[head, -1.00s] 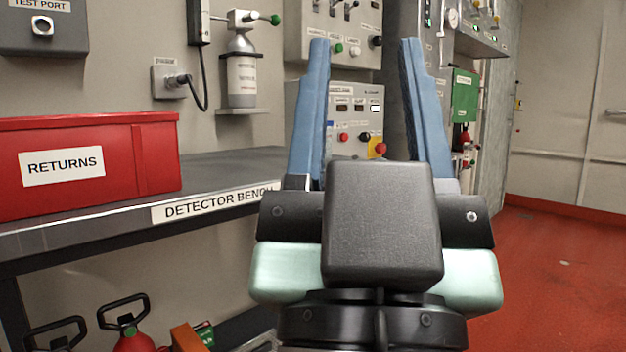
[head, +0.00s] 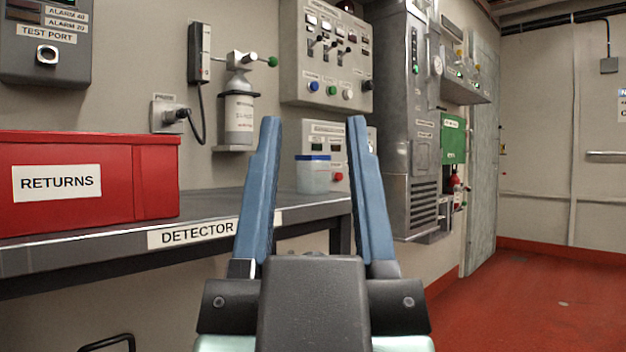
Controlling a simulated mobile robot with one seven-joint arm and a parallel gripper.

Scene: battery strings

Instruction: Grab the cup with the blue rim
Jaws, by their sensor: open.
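The cup with the blue rim (head: 313,176) stands upright on the far right part of the detector bench (head: 225,205). It is a pale, whitish translucent cup with a blue band at its top. My gripper (head: 313,125) is open, its two blue fingers pointing up and away from me. In the picture the cup shows between the fingers. It looks farther off than the fingertips, and nothing is held.
A red RETURNS box (head: 150,182) sits on the bench at left. A control panel (head: 338,140) is behind the cup, with a switch box (head: 325,55) above. A grey cabinet (head: 405,120) stands to the right. Red floor (head: 540,300) is clear at right.

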